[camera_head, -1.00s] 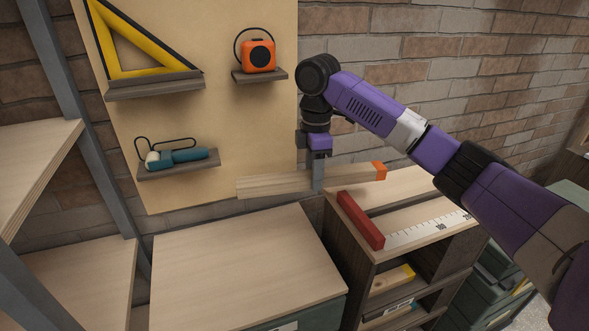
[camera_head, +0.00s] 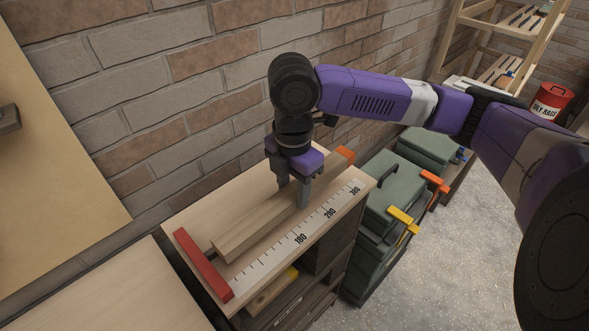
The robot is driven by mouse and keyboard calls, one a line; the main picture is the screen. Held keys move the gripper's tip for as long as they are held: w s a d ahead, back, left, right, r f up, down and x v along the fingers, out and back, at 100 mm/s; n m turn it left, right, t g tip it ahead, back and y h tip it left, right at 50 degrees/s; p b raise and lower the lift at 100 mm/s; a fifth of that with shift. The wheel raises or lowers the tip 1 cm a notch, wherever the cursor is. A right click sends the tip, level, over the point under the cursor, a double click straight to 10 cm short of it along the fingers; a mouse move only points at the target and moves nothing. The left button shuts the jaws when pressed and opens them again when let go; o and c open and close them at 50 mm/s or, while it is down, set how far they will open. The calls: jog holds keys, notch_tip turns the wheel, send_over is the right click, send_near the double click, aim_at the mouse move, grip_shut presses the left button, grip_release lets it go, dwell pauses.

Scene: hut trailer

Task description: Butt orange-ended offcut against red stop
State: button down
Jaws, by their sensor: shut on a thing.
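The offcut (camera_head: 255,222) is a pale wooden bar with an orange end (camera_head: 345,155). My gripper (camera_head: 294,193) is shut on it from above, around the middle of its length. The bar lies along the ruler, on or just above the bench top; I cannot tell which. Its orange end points away from the red stop (camera_head: 203,265). The red stop is a bar across the near left end of the bench top. The plain end of the offcut is close to the stop, with a small gap and a small dark piece (camera_head: 209,251) between them.
Green cases (camera_head: 385,205) stand right of the bench. A brick wall (camera_head: 190,90) is behind. A red oily-rags bin (camera_head: 550,100) stands far right.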

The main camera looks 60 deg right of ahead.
aim_at(288, 223)
jog(key=shift+f+b, duration=0.75)
jog(key=shift+f, duration=0.1)
jog(key=shift+w+f+b, duration=0.1)
jog(key=shift+f+b, duration=1.8)
jog(key=shift+f, duration=0.6)
jog(key=shift+w+a, duration=0.2)
jog(key=shift+a, duration=0.6)
jog(key=c, duration=0.7)
grip_release()
jog(key=shift+c, duration=0.2)
jog(key=shift+r, duration=3.95)
